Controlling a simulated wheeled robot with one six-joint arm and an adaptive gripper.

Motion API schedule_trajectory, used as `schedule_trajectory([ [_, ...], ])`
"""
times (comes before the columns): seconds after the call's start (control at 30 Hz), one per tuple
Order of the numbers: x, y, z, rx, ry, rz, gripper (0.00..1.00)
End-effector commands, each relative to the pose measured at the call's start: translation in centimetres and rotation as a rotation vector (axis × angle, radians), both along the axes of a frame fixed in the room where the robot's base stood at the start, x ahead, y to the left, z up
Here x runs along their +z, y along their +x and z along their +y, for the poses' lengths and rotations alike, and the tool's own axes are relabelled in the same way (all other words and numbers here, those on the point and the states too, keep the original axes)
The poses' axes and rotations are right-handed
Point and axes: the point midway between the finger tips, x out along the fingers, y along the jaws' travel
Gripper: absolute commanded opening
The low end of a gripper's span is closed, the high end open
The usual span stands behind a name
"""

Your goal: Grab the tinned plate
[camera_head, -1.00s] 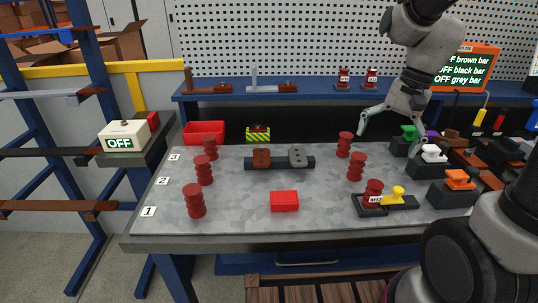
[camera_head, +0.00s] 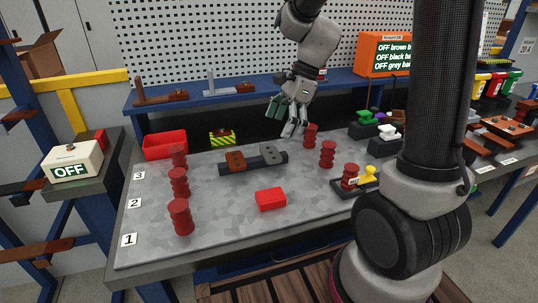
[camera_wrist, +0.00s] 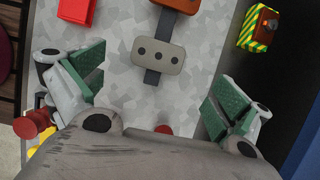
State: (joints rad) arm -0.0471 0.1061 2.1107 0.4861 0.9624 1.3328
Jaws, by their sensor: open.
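The tinned plate, a grey plate with dark holes (camera_head: 270,153), lies on the right part of a black bar (camera_head: 240,168) on the grey worktop. A brown copper-coloured plate (camera_head: 235,160) lies on the bar's left part. In the wrist view the grey plate (camera_wrist: 158,56) shows three holes and lies ahead of and between my fingers, with the brown plate beyond it. My gripper (camera_head: 285,117) is above the worktop, behind and slightly right of the grey plate in the head view. Its green-padded fingers are wide apart, with nothing between them (camera_wrist: 155,88).
Red insulators (camera_head: 310,136) stand in columns on both sides of the bar. A red block (camera_head: 270,199) lies in front and a red tray (camera_head: 165,145) at back left. A yellow-black striped box (camera_head: 222,138) stands behind the bar. A blue shelf (camera_head: 170,100) runs along the back.

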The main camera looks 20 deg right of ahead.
Motion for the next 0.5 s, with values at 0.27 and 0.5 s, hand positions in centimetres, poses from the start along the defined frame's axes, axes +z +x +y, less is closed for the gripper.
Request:
schedule_trajectory([
  [0.27,-3.7,-0.2,1.4,0.004,-0.001,0.005,1.00],
  [0.5,-6.1,-0.2,2.4,0.005,-0.001,0.001,1.00],
])
